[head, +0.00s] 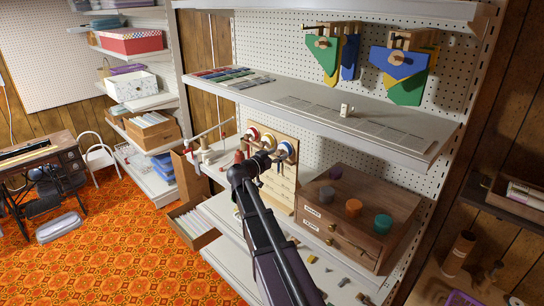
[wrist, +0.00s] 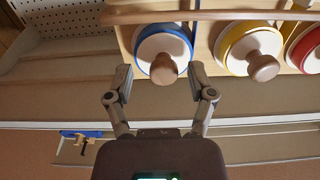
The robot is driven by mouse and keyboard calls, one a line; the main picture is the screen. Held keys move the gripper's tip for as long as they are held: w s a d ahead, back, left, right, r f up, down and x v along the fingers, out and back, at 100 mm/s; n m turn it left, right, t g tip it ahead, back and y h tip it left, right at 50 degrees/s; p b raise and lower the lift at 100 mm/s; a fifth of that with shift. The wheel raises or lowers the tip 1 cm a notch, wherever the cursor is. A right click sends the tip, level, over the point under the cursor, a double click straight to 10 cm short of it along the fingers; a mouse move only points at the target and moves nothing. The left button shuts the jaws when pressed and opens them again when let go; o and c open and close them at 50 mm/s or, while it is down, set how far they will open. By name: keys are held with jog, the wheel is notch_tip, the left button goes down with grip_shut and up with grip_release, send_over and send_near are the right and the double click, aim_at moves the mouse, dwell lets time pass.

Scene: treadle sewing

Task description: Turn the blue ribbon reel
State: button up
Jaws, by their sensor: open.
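The blue ribbon reel (wrist: 146,47) is a white disc with a blue rim and a pale wooden knob (wrist: 163,71) at its centre. In the head view the reel (head: 287,148) is the rightmost of three on an upright wooden board (head: 281,186). My gripper (wrist: 161,73) is open, with one finger on each side of the knob in the wrist view. Both fingers appear apart from the knob; how deep they reach past it I cannot tell. In the head view my gripper (head: 264,160) is just below the reels and partly hidden by my arm.
A yellow reel (wrist: 231,45) and a red reel (wrist: 304,50) sit beside the blue one. A grey shelf (head: 330,108) juts out above the board. A wooden drawer box (head: 385,200) with several coloured spools stands to the right.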

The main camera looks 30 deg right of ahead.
jog(key=shift+w+d, duration=0.15)
jog(key=shift+d, duration=0.35)
jog(key=shift+c, duration=0.2)
